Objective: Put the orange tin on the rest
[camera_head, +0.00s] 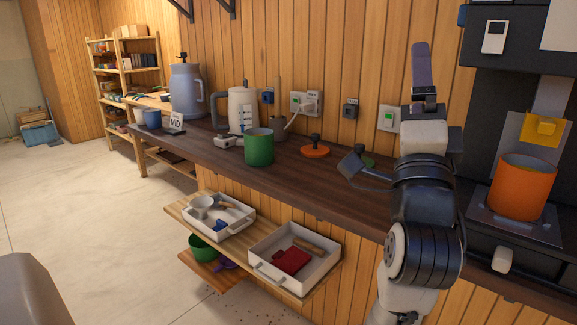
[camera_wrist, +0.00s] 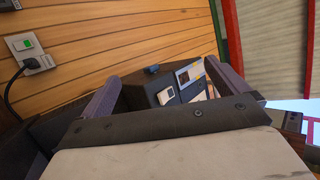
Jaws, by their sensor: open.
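The orange tin (camera_head: 521,188) stands upright at the right, on the dark plate (camera_head: 513,226) at the front of a black machine. I cannot tell whether this plate is the rest that the task names. My gripper (camera_head: 421,52) is raised above the counter, left of the tin and apart from it, with its fingers pointing up. In the wrist view, the two fingers of my gripper (camera_wrist: 162,72) are spread with nothing between them. The tin is not seen in the wrist view.
A green tin (camera_head: 259,147), an orange lid (camera_head: 315,151) and a white jug (camera_head: 242,108) stand on the dark counter (camera_head: 300,178). A yellow part (camera_head: 541,129) sits just above and behind the orange tin. White trays (camera_head: 296,258) lie on a lower shelf.

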